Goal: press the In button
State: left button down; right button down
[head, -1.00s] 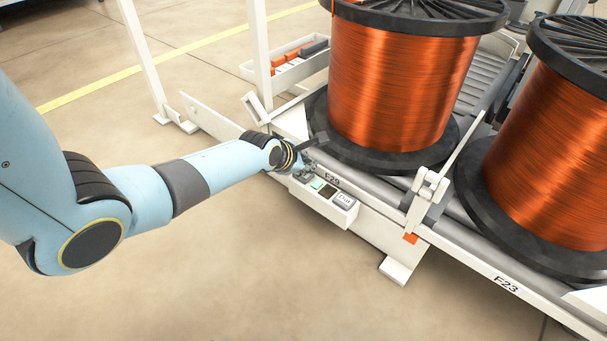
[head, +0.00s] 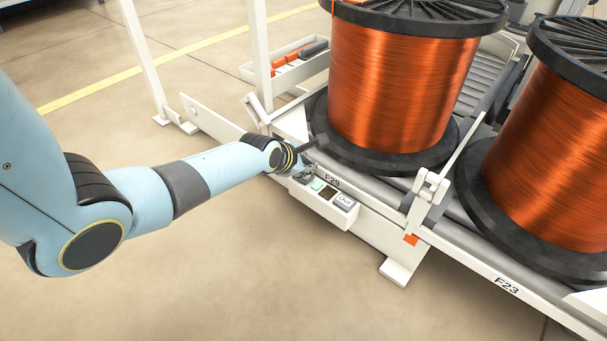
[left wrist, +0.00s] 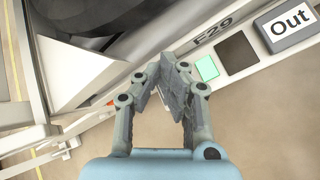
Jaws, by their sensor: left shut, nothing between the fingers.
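A white control box (head: 325,207) is fixed to the side rail of the conveyor by the label F29. It carries an Out button (head: 345,201), a dark square (head: 329,193) and a pale green square (head: 318,185). The left wrist view shows the Out button (left wrist: 288,25), the dark square (left wrist: 236,52) and the green square (left wrist: 207,68). My left gripper (head: 307,172) is over the left end of the box, its fingers shut and empty. In the left wrist view its fingertips (left wrist: 172,68) cover the place left of the green square. The In button is hidden; contact cannot be told. My right gripper is out of view.
A large copper wire spool (head: 395,90) stands on the conveyor just behind the box, with a second spool (head: 555,160) to the right. A white post (head: 260,55) and a tray (head: 290,65) with orange items stand behind. The floor in front is clear.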

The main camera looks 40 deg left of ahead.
pick_arm(q)
jog(key=shift+f, duration=0.1)
dwell(0.6)
jog(key=shift+f, duration=0.3)
jog(key=shift+f+b, duration=0.3)
jog(key=shift+f, duration=0.25)
dwell(0.5)
jog(key=shift+r, duration=0.1)
jog(key=shift+r+p, duration=0.85)
jog(key=shift+p, duration=0.2)
